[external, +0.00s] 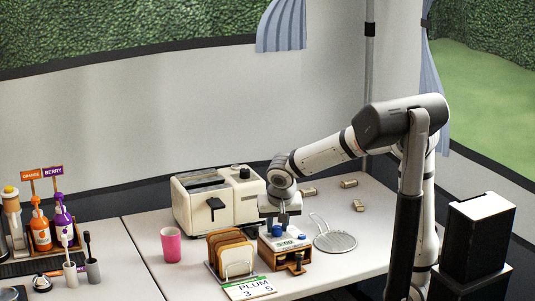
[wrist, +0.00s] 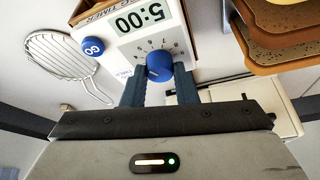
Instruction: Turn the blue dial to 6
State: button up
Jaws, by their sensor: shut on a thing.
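The blue dial (wrist: 160,67) sits on the white face of a timer box (wrist: 140,20), with printed numerals around it. The timer's display (wrist: 138,17) reads 5:00. My gripper (wrist: 160,86) is shut on the blue dial, with one dark finger on each side of it. I cannot clearly tell which numeral the dial's pointer faces. In the external view my gripper (external: 284,219) reaches down onto the wooden timer box (external: 270,254), and its fingers largely hide the dial. A blue GO button (wrist: 93,46) stands beside the dial, clear of my fingers.
A wire strainer (external: 335,240) lies right of the timer. A toast rack with bread (external: 231,254) and a PLUM 3 5 card (external: 250,289) are on its left and front. A cream toaster (external: 217,200) stands behind. A pink cup (external: 171,245) is further left.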

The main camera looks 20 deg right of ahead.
jog(key=m+h+b, duration=0.1)
jog(key=m, duration=0.1)
jog(key=m+g+b, duration=0.1)
jog(key=m, duration=0.2)
jog(key=shift+a+f+m+h, duration=0.1)
jog(key=shift+m+h, duration=0.2)
jog(key=shift+h, duration=0.1)
dwell(0.3)
jog(key=o, duration=1)
jog(key=shift+w, duration=0.1)
jog(key=p+v, duration=0.1)
jog(key=v, duration=0.7)
